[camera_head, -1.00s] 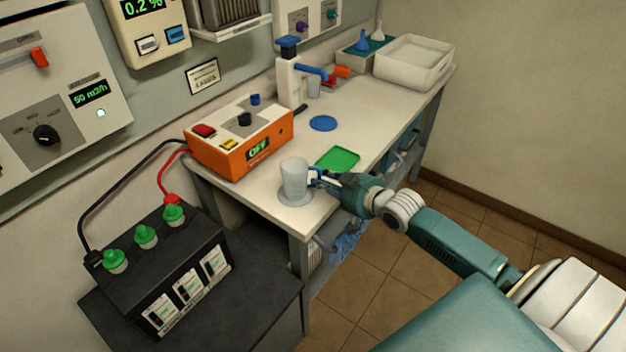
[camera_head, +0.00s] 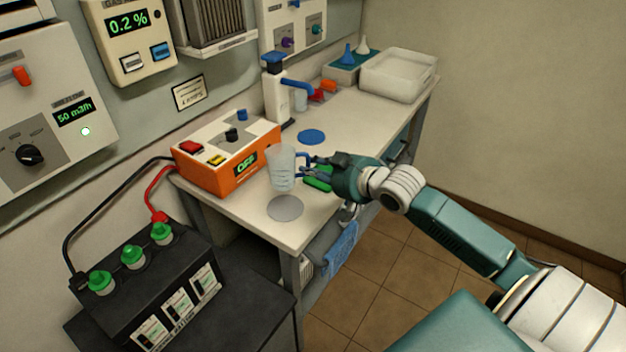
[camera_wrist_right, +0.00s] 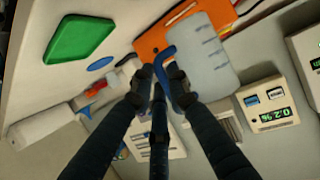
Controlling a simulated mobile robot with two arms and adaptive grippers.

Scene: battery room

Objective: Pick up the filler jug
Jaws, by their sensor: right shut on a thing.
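The filler jug (camera_head: 281,168) is a translucent, pale cup with a blue handle. It is upright in the head view, raised above a round grey disc (camera_head: 285,208) on the bench. My right gripper (camera_head: 312,166) comes from the right and is shut on the jug's blue handle. My left gripper is not in view.
An orange charger box (camera_head: 228,160) stands close behind the jug. A green tray (camera_head: 318,178) lies partly hidden behind my gripper, and a blue disc (camera_head: 312,137) lies farther back. A dispenser (camera_head: 277,90) and a white tub (camera_head: 398,76) stand beyond. A black battery (camera_head: 150,285) sits front left.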

